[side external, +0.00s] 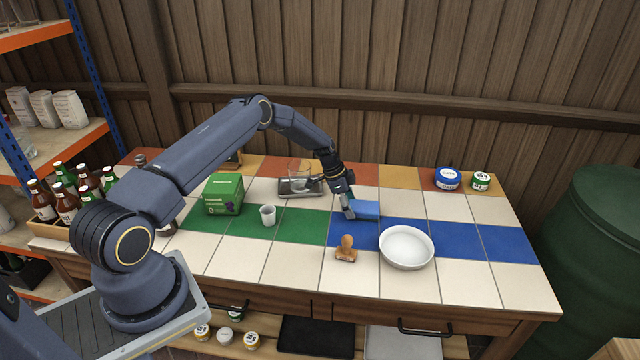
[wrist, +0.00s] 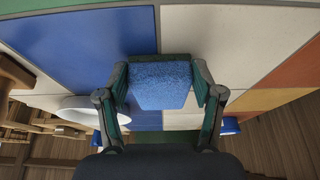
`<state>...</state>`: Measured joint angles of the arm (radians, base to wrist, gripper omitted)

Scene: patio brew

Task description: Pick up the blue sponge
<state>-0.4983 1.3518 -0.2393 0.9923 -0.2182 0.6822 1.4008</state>
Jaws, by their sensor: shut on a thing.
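The blue sponge (side external: 364,209) is a small light-blue block at the middle of the tiled table, by the blue tile strip. In the wrist view the sponge (wrist: 160,86) sits between the two fingers, with a dark green layer along its far edge. My gripper (side external: 348,211) is shut on it, one finger on each side; it also shows in the wrist view (wrist: 160,92). I cannot tell whether the sponge touches the tiles or is slightly above them.
A white bowl (side external: 406,247) and a wooden-handled stamp (side external: 346,250) stand close in front. A glass on a scale (side external: 300,187) is behind to the left. A white cup (side external: 267,215) and green box (side external: 223,194) stand further left. Tins (side external: 447,179) are at the back right.

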